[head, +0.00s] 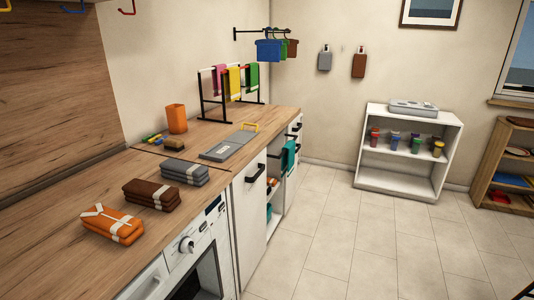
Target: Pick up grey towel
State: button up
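A folded grey towel (185,173) lies on the wooden worktop (70,195) in the head view, left of the middle. It looks like a low stack with a pale band around it. A folded brown towel (152,194) lies just in front of it, and a folded orange towel (112,224) lies nearer still. Nothing covers the grey towel. My gripper is not in view.
Behind the grey towel are a sponge (148,144), an orange cup (177,119), a grey board (229,143) and a drying rack (201,95) with coloured cloths. A washing machine (206,262) is below. The tiled floor (345,240) is clear.

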aim_at(191, 174)
jog(key=i+l+z, duration=0.1)
jog(key=i+z, duration=0.45)
jog(key=i, duration=0.3)
jog(key=i+u, duration=0.35)
jog(key=i+l+u, duration=0.2)
jog(key=u, duration=0.2)
jog(key=i, duration=0.1)
